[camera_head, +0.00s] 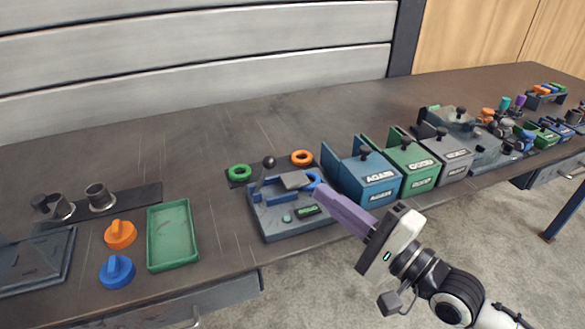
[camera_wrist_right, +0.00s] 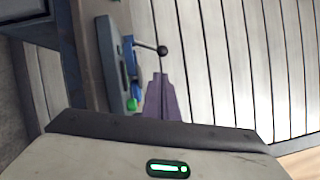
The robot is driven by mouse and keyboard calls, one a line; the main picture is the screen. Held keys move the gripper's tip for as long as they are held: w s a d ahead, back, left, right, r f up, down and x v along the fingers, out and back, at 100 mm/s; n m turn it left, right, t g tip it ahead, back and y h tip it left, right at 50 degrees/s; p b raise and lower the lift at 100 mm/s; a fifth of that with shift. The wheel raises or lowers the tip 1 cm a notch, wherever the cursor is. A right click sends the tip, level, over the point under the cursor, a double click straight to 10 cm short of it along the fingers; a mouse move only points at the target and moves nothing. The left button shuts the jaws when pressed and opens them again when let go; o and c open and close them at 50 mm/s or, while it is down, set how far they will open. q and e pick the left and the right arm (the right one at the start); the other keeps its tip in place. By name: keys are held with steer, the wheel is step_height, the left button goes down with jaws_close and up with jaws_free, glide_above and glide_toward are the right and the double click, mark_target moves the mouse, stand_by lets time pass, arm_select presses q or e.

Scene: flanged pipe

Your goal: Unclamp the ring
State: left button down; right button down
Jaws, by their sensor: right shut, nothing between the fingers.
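A grey clamp fixture (camera_head: 275,222) with blue parts sits near the table's front edge. A lever with a black ball knob (camera_head: 268,162) rises at its back; the knob (camera_wrist_right: 162,50) also shows in the right wrist view, just beyond my fingertips. My right gripper (camera_head: 317,188) has purple fingers, shut and empty, at the right side of the fixture; it also shows in the wrist view (camera_wrist_right: 160,78). I cannot tell whether it touches the fixture or lever. A green ring (camera_head: 239,172) and an orange ring (camera_head: 302,158) lie behind the fixture. No ring shows clearly in the clamp.
Blue (camera_head: 368,180), green (camera_head: 411,166) and grey (camera_head: 447,155) labelled bins stand right of the fixture. A green tray (camera_head: 172,236) and orange (camera_head: 120,234) and blue (camera_head: 117,271) knobbed parts lie left. The table's back middle is clear.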

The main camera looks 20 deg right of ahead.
mark_target(264, 173)
steer(key=x, duration=0.9)
steer(key=shift+w+a, duration=0.15)
arm_select(q)
steer(key=shift+w+r, duration=0.5)
steer(key=shift+s, duration=0.15)
arm_select(e)
steer(key=shift+w, duration=0.1)
